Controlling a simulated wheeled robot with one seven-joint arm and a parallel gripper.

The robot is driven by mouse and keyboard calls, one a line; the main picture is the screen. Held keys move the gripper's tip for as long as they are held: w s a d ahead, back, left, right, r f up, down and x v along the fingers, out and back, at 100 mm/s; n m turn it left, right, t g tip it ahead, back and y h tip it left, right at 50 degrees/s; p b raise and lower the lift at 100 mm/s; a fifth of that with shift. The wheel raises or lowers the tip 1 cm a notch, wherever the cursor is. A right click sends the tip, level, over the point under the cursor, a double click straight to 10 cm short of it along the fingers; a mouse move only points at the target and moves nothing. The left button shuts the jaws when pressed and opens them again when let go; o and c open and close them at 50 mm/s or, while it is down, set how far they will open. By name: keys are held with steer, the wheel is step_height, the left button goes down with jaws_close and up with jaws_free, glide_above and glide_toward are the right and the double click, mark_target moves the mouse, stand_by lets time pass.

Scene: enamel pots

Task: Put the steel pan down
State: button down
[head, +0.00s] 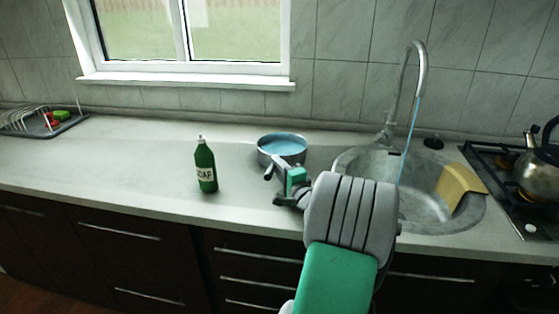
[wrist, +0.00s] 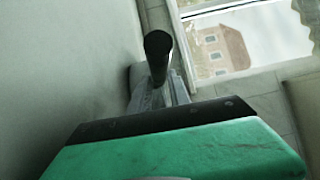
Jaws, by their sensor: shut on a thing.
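The steel pan (head: 282,148), with pale blue water in it, is in the middle of the head view, level and left of the sink. I cannot tell whether its base touches the worktop. My gripper (head: 274,181) is just in front of the pan and shut on its dark handle (head: 269,170). In the wrist view the round end of the dark handle (wrist: 158,48) sticks out from my gripper (wrist: 160,98); the pan's bowl does not show there.
A green soap bottle (head: 205,166) stands left of the pan. To the right, water runs from the tap (head: 418,75) into the sink (head: 350,165), beside a yellow board (head: 459,183). A kettle (head: 537,172) stands on the hob. The worktop (head: 120,160) is clear left of the bottle.

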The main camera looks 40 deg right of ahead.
steer(key=c, duration=1.6)
jaws_free()
steer(key=shift+f, duration=0.1)
steer(key=o, duration=0.4)
steer(key=shift+c, duration=0.2)
steer(key=b+v, duration=0.1)
steer(key=v, duration=1.1)
